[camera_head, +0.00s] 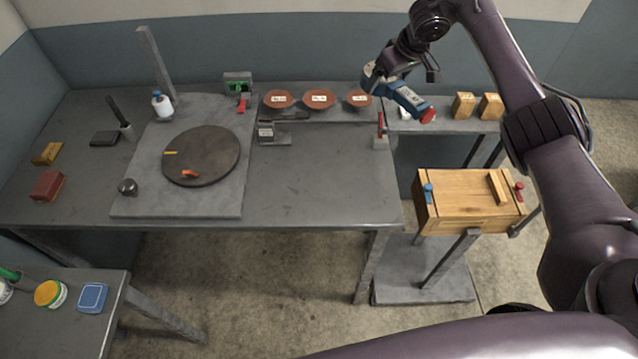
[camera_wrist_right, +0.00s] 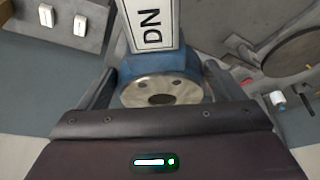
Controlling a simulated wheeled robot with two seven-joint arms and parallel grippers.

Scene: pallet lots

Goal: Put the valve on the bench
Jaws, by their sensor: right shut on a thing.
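My right gripper (camera_head: 384,80) is shut on the valve (camera_head: 404,97), a blue body with a red end. It holds the valve tilted, in the air over the back right part of the bench in the head view. In the right wrist view the valve's blue flange (camera_wrist_right: 183,69) with a metal face and a white "DN" label shows between the fingers. The grey bench (camera_head: 320,190) has a bare area at its front right. My left gripper is not in view.
A round dark plate (camera_head: 212,146) lies on a grey slab on the bench. A red-handled tool (camera_head: 381,128) stands near the bench's right edge. A wooden box (camera_head: 466,205) stands to the right.

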